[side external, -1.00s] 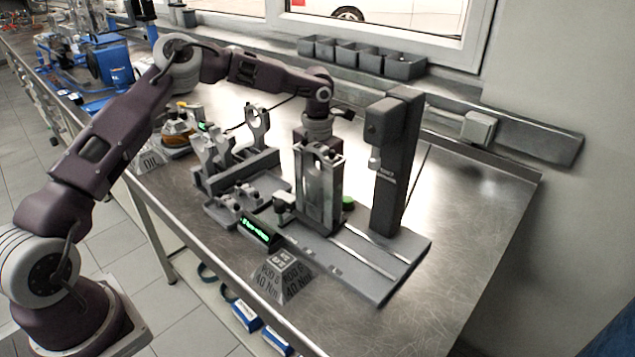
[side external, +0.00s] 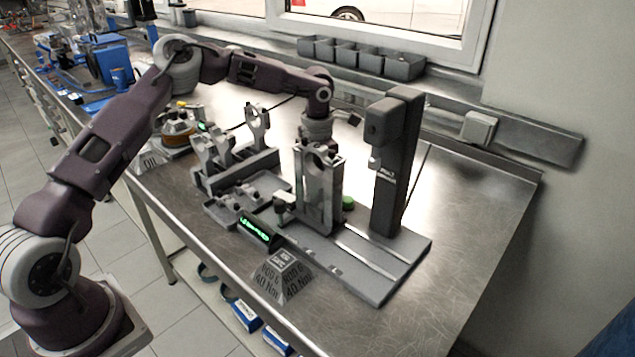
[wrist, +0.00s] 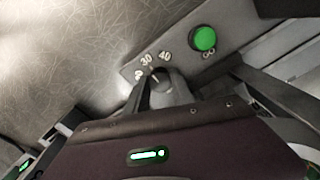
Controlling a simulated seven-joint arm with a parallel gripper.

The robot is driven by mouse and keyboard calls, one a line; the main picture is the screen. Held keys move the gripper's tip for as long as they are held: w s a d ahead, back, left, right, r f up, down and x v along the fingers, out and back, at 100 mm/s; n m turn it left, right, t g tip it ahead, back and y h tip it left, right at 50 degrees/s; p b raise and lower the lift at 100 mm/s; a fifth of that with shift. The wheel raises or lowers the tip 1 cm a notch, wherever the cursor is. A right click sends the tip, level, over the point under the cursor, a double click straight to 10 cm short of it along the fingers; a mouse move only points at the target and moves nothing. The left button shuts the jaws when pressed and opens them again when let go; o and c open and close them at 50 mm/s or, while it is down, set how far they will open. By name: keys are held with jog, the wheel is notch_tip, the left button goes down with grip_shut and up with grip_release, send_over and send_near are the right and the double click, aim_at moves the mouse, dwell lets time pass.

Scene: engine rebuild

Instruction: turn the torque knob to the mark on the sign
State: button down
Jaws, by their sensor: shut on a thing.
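The torque knob (wrist: 161,75) is a small dark knob with a light pointer line, seen in the wrist view beside a printed scale. The scale shows a 30 (wrist: 146,60) and a 40 (wrist: 165,56); the pointer line looks to be near the 30. My gripper (wrist: 162,84) is shut on the knob, with a finger on either side. In the side view the fixture hides the knob and my fingertips. The grey sign (side external: 282,277) stands at the table's front edge and reads "ROD B 40 Nm".
A green button (wrist: 203,39) sits beside the scale; it also shows in the side view (side external: 348,203). A tall grey fixture (side external: 318,195) and a dark column (side external: 397,165) stand on the grey base close to my gripper. A lit green display (side external: 255,231) is in front. The table's right side is clear.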

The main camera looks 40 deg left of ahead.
jog(key=c, duration=1.1)
grip_release()
notch_tip(320, 180, up, 7)
jog(key=shift+r, duration=0.1)
